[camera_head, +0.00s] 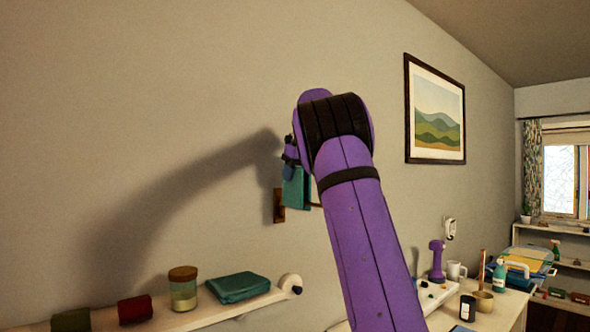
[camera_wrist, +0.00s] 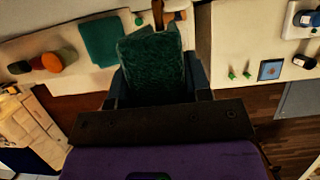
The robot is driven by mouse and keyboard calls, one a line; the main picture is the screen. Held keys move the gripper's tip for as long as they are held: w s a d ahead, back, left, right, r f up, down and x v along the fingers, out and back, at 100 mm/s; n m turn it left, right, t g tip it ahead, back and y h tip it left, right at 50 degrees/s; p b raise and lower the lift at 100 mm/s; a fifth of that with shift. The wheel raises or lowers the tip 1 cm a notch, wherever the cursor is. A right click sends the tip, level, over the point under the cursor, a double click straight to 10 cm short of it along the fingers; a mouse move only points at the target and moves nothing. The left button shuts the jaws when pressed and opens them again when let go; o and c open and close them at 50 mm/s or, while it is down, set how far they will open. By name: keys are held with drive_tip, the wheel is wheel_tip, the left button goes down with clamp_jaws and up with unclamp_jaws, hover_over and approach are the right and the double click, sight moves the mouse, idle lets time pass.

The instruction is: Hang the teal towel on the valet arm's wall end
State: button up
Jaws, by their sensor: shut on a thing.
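The teal towel (camera_head: 296,190) hangs from my gripper (camera_head: 290,156) in the head view, in front of the wall and partly behind my arm. In the wrist view the towel (camera_wrist: 152,62) fills the space between the fingers of my gripper (camera_wrist: 157,85), which is shut on it. The valet arm's brown wall plate (camera_head: 279,206) shows just left of and below the towel. A short piece of the arm shows to the towel's right; the towel and my arm hide the rest. Whether the towel touches the valet arm cannot be told.
A shelf (camera_head: 190,318) below holds a folded teal cloth (camera_head: 238,287), a lidded jar (camera_head: 183,288) and rolled cloths. A framed picture (camera_head: 435,110) hangs to the right. A cluttered surface with bottles and a mug (camera_head: 456,271) lies at lower right. The upper left wall is clear.

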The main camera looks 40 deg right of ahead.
sight(295, 202)
drive_tip(key=shift+f, duration=4.45)
drive_tip(key=o, duration=1)
drive_tip(key=v, duration=1)
drive_tip(key=shift+r, duration=0.1)
drive_tip(key=shift+s+r, duration=0.15)
drive_tip(key=shift+r, duration=0.15)
